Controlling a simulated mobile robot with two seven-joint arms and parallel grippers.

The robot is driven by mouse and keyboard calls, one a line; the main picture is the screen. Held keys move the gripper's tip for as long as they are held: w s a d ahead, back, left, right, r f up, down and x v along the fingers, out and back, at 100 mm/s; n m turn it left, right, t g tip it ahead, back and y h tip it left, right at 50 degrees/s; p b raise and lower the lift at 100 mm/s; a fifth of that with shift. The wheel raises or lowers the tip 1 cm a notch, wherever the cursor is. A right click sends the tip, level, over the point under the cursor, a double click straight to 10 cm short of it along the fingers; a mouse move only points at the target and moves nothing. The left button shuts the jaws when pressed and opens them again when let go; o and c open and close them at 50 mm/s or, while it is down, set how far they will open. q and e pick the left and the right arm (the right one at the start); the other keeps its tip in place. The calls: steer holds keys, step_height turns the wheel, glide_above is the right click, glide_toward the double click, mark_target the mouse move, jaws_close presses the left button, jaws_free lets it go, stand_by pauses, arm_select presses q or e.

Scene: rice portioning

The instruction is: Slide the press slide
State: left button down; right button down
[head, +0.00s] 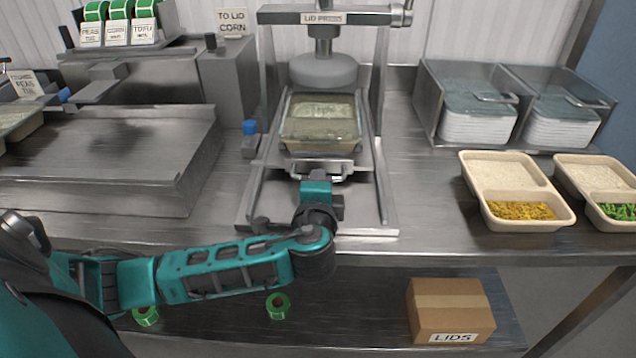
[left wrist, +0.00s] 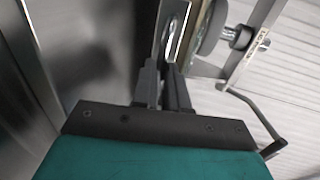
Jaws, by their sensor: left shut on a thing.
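The lid press (head: 323,70) stands at the back centre, with its round plate raised. The press slide (head: 277,135) sits between the rails under and in front of it, carrying a tray (head: 325,146) of pale food with a clear lid on top. The tray is mostly in front of the plate. My left gripper (head: 319,178) is shut on the slide's front handle (head: 345,168). In the left wrist view, the two fingers (left wrist: 168,78) are close together on the metal handle (left wrist: 172,35). The fingertips are partly hidden in the head view. My right gripper is not in view.
Two bins (head: 429,115) of clear lids stand at the back right. Two filled trays (head: 486,216) sit on the counter below them. A metal platform (head: 105,165) and label dispenser (head: 118,25) stand at left. A lids box (head: 450,308) is on the lower shelf.

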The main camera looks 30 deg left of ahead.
mark_target(320, 148)
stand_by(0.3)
arm_select(q)
steer(key=x, duration=0.4)
steer(key=r+b+x, duration=0.1)
steer(key=x, duration=0.4)
steer(key=r+x, duration=0.1)
steer(key=x, duration=0.3)
steer(key=shift+w+a+r+b, duration=0.2)
steer(key=shift+w+b, duration=0.1)
steer(key=shift+w, duration=0.1)
steer(key=shift+r, duration=0.2)
steer(key=shift+w, duration=0.1)
steer(key=c, duration=1.6)
jaws_free()
steer(key=shift+a, duration=0.1)
steer(key=o, duration=0.3)
steer(key=shift+w+f, duration=0.15)
steer(key=shift+o, duration=0.7)
